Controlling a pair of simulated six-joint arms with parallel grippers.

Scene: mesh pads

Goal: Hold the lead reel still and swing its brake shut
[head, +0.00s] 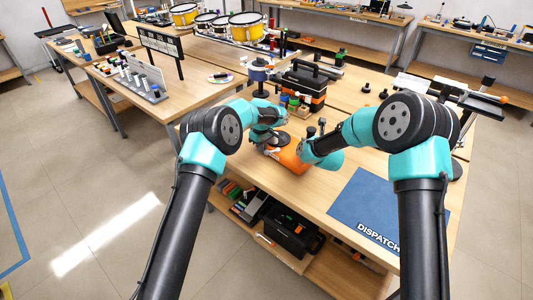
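An orange object (290,158), which looks like the lead reel, lies on the wooden bench between my two arms. My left wrist and gripper (279,136) are just behind and above it, close to or touching it. My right wrist and gripper (304,150) are at its right side, and the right arm covers part of it. The fingertips of both grippers are too small and hidden to tell whether they are open or shut. The brake cannot be made out.
A blue mat marked DISPATCH (365,205) lies at the bench's front right. A black and orange toolbox (305,88) and a blue round-topped stand (258,74) are behind the arms. Small black knobs (367,88) stand to the right. Bare bench lies left of the mat.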

